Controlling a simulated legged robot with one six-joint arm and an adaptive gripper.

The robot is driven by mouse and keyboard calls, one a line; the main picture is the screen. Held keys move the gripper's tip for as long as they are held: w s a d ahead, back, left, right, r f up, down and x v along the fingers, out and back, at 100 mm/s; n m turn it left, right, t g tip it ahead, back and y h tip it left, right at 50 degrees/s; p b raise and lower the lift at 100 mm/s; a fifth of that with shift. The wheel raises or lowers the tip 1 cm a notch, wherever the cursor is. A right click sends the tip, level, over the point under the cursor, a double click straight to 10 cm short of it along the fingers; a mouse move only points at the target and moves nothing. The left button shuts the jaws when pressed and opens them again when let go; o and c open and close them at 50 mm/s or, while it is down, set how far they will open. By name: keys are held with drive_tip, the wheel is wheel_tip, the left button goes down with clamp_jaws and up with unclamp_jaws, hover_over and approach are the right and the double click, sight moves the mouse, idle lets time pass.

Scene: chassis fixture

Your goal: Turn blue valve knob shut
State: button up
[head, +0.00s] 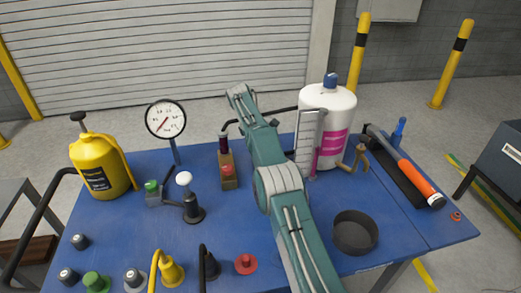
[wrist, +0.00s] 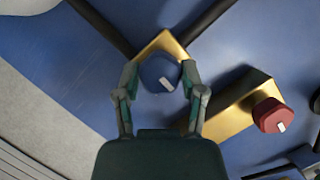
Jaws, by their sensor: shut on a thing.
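The blue valve knob (wrist: 158,69) sits on a brass valve body (wrist: 166,42) in the wrist view. A small white mark on its face lies at a slant. My gripper (wrist: 160,76) has one finger on each side of the knob, closed around it. In the head view my arm reaches across the table, and I cannot make out the blue knob or my fingertips there.
A red knob (wrist: 272,115) on another brass body stands close to the right in the wrist view; it also shows in the head view (head: 227,170). A pressure gauge (head: 165,119), a white bottle (head: 327,112) and a dark round dish (head: 355,233) stand on the blue table (head: 310,215).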

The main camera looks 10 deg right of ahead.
drive_tip(key=o, duration=1.1)
drive_tip(key=shift+w+a, duration=0.1)
drive_tip(key=shift+w, duration=0.05)
drive_tip(key=shift+o, duration=0.2)
